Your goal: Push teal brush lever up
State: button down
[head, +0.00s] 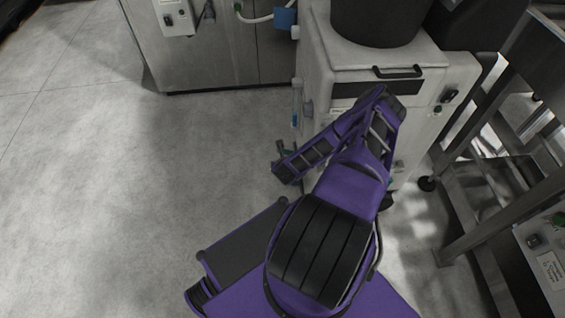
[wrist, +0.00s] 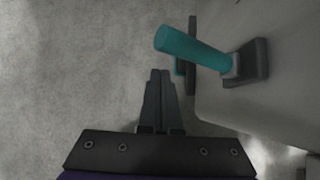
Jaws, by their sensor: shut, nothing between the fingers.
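A teal lever (wrist: 190,47) shows in the wrist view, sticking out to the left from a dark bracket (wrist: 245,62) on a pale machine panel (wrist: 275,45). My gripper (wrist: 160,75) is shut and empty, its two dark fingers side by side. A second small teal piece (wrist: 179,68) shows beside a dark plate behind the lever. In the head view my purple arm crosses the machine, and I cannot make out the lever clearly.
The pale machine cabinet (head: 350,52) carries a black drum (head: 380,18) and a dark handle (head: 398,72). A metal frame (head: 485,195) stands to the right. A larger grey cabinet (head: 215,50) stands behind. The floor (head: 130,190) at left is clear.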

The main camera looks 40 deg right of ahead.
jog(key=s+r+p, duration=0.2)
jog(key=s+r, duration=0.4)
jog(key=s, duration=0.1)
jog(key=shift+s+a+r, duration=0.15)
jog(key=shift+s+r, duration=0.1)
jog(key=shift+s, duration=0.05)
